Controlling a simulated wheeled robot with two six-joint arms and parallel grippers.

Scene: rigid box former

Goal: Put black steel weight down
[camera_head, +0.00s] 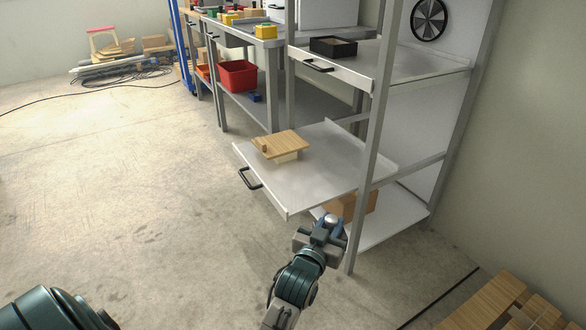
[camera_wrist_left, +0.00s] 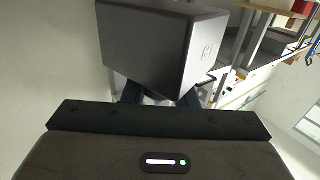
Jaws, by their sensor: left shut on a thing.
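The black steel weight (camera_wrist_left: 165,50) is a dark block with faint raised marks on one side, large in the left wrist view. The blue fingers of my left gripper (camera_wrist_left: 157,97) are shut on it, partly hidden behind it. In the head view my left gripper (camera_head: 332,222) is in front of the rack, below the front right corner of the pulled-out shelf. Only a small light-grey patch shows between its fingers there, so the weight is hard to make out. My right gripper is not in view.
The pulled-out shelf (camera_head: 325,177) carries a wooden board (camera_head: 283,143) on a pale block; its right part is bare. A dark open tray (camera_head: 333,47) sits on the shelf above. A rack post (camera_head: 367,170) stands close right of my gripper. A brown box (camera_head: 357,204) sits low behind it.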

